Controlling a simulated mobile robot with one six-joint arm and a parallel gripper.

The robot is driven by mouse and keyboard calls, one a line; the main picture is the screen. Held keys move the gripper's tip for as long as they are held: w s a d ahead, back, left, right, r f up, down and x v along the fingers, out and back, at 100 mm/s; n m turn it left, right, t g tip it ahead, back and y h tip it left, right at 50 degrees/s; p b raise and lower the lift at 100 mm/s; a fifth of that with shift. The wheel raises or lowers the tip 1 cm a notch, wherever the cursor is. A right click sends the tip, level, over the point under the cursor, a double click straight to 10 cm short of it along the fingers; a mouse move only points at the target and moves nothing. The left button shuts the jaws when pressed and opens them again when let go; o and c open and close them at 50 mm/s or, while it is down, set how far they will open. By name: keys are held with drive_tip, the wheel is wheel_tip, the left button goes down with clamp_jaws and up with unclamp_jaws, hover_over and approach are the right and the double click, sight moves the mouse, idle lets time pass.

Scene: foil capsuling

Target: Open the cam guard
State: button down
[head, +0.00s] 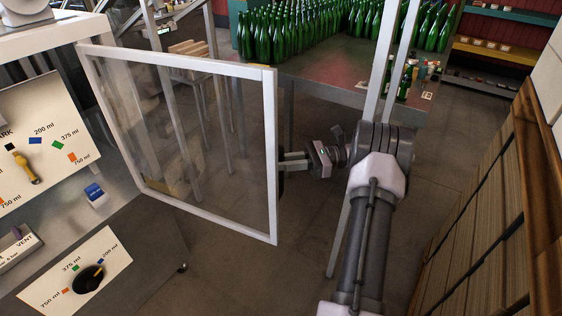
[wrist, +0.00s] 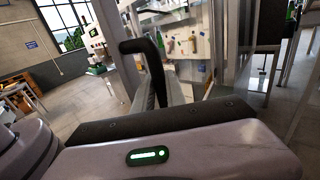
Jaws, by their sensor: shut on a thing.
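The cam guard (head: 271,130) is a clear pane in a pale frame in the head view. It stands swung out from the machine, hinged at its left side. My gripper (head: 286,165) is at the guard's right edge, shut on its dark handle (head: 281,187). In the wrist view the black curved handle (wrist: 146,50) rises between my gripper's fingers (wrist: 168,92). The guard hides part of the handle in the head view.
A table with many green bottles (head: 300,35) stands at the back. A slatted wooden stack (head: 475,205) is close on the right of my arm. The machine's plate with coloured size marks (head: 40,125) is at left. Bare floor shows between guard and stack.

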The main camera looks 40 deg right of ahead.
drive_tip(key=shift+a+f, duration=0.1)
drive_tip(key=c, duration=1.4)
unclamp_jaws()
drive_tip(key=shift+w, duration=0.1)
drive_tip(key=shift+o, duration=0.2)
drive_tip(key=p+v, duration=0.1)
drive_tip(key=v, duration=0.6)
drive_tip(key=shift+d, duration=0.3)
